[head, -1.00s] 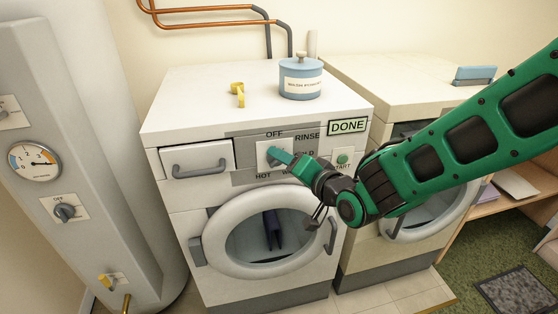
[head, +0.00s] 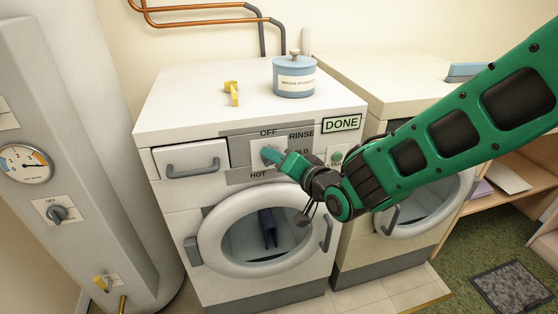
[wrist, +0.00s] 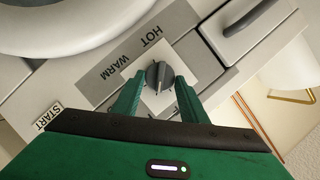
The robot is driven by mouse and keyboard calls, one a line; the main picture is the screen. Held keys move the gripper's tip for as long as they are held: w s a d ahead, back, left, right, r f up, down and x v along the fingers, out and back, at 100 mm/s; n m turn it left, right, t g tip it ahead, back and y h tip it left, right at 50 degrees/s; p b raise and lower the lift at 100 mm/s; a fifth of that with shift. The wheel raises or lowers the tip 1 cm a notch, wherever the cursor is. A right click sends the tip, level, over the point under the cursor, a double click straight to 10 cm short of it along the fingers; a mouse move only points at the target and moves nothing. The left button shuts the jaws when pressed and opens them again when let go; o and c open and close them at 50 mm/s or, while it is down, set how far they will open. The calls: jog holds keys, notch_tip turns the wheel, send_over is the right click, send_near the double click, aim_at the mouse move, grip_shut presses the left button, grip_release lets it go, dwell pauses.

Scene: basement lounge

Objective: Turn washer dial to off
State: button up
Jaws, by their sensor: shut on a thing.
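The washer (head: 180,130) has a dial (wrist: 158,76), a dark grey knob on a pale square plate. In the wrist view the dial sits between the two green fingers of my gripper (wrist: 160,80), which is shut on it. HOT and WARM are readable beside it; which mark the dial points to is unclear. In the head view my gripper (head: 272,154) is at the washer's front panel and hides most of the dial. OFF is printed above it, RINSE to the right, HOT below; COLD is partly covered. A DONE sign (head: 342,124) is at the panel's right.
The washer door (head: 212,232) is closed below the panel, and a drawer (head: 190,158) is left of it. A blue powder jar (head: 293,79) and a yellow item (head: 233,93) stand on top. A grey boiler (head: 95,150) is at left, a second machine (head: 400,90) at right.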

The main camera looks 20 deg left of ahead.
jog(key=n+h, duration=0.1)
jog(key=n, duration=0.1)
jog(key=n+t+h, duration=0.1)
jog(key=n+h, duration=0.2)
jog(key=n, duration=0.1)
jog(key=shift+a+r+t, duration=0.15)
jog(key=shift+a+t, duration=0.1)
jog(key=shift+t, duration=0.05)
jog(key=shift+n+h, duration=0.3)
jog(key=shift+h, duration=0.1)
dwell(0.4)
jog(key=o, duration=1)
jog(key=shift+s+a, duration=0.1)
jog(key=shift+s, duration=0.1)
